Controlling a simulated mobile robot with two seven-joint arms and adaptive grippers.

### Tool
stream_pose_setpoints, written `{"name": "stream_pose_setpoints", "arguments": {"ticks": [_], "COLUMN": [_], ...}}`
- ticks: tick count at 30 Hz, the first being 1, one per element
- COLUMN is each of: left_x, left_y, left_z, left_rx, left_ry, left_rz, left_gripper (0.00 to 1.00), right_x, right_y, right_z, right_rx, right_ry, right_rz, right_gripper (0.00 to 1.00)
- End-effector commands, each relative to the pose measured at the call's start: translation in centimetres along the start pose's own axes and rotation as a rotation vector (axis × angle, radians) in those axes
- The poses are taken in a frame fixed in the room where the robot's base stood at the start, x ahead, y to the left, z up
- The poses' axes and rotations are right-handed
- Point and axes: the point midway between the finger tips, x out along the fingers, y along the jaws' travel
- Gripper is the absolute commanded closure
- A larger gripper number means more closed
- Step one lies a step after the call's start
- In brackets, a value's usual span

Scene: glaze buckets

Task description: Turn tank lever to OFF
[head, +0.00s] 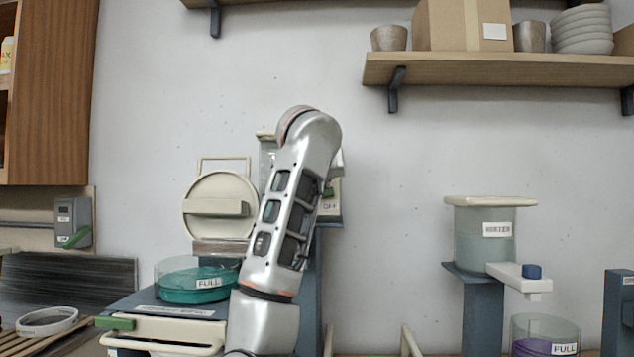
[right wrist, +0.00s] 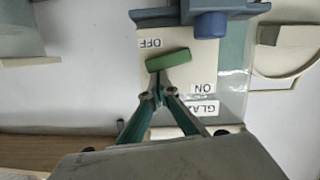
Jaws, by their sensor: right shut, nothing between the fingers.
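The tank's green lever (right wrist: 168,59) shows in the right wrist view, lying nearly level and slightly tilted on a pale plate. In the head view my right arm hides most of the tank (head: 267,150); a bit of the lever (head: 328,191) shows. My left gripper is out of view.
A blue knob (right wrist: 210,24) is close above the lever in the wrist view. In the head view, a teal bucket marked FULL (head: 190,285) stands left of my arm. Another tank (head: 485,240) stands right, above a purple bucket (head: 545,340). A shelf (head: 500,70) hangs upper right.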

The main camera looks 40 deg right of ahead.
Motion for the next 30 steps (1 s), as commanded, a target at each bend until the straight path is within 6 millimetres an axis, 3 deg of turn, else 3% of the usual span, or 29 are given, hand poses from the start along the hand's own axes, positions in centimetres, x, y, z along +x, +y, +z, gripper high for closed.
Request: {"name": "stream_pose_setpoints", "arguments": {"ticks": [12, 30], "left_x": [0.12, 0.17], "left_y": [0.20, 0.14], "left_z": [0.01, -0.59], "left_rx": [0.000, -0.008], "left_ry": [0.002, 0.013], "left_rz": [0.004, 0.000], "left_gripper": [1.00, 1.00], "right_x": [0.33, 0.26], "right_y": [0.35, 0.47], "right_z": [0.93, 0.87], "right_rx": [0.169, 0.189], "right_ry": [-0.003, -0.001], "right_rz": [-0.044, -0.049], "right_gripper": [1.00, 1.00]}}
